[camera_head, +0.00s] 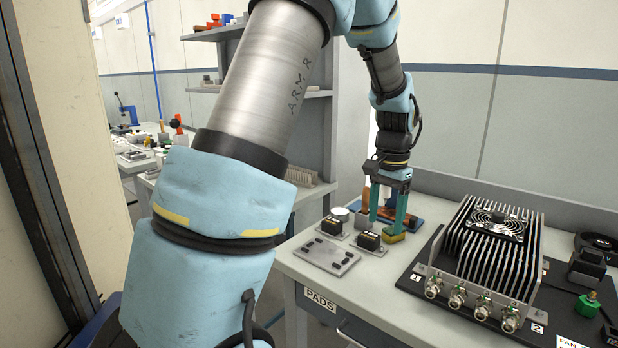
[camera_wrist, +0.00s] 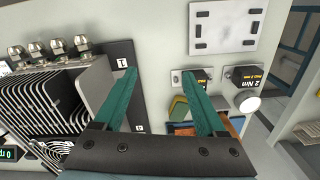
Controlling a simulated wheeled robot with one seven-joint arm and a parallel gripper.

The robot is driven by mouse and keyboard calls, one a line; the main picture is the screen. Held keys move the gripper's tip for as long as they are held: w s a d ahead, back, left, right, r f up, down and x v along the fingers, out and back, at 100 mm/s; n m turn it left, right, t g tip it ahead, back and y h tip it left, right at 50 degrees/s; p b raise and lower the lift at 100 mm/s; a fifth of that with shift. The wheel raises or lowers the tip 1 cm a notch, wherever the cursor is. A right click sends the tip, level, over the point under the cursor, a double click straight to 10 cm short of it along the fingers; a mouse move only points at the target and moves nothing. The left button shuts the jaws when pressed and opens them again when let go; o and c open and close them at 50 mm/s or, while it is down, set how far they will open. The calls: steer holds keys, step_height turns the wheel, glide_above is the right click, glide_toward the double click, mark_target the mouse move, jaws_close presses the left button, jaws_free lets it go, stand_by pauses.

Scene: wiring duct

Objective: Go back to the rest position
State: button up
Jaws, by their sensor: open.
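My gripper (camera_head: 385,222) is at the end of my outstretched arm, pointing down over the back left part of the grey worktable (camera_head: 345,300). A small yellow-green block (camera_head: 393,238) is close to the fingertips in the head view. In the wrist view it (camera_wrist: 178,108) lies partly behind one finger, and I cannot tell whether they touch.
A finned metal unit with a fan (camera_head: 490,250) stands on a black board right of my gripper. Black-topped blocks (camera_head: 369,241), a flat metal plate (camera_head: 324,256) and a white round piece (camera_head: 340,213) are to the left. A grey shelf rack (camera_head: 312,130) stands behind.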

steer(key=s+a+f+n, duration=0.1)
steer(key=s+a+n, duration=0.3)
steer(key=a, duration=0.8)
steer(key=s+a+f+n+t, duration=0.1)
steer(key=s+a+n, duration=0.4)
steer(key=a, duration=0.7)
steer(key=shift+s+t, duration=0.3)
steer(key=shift+s, duration=0.8)
steer(key=shift+f, duration=0.1)
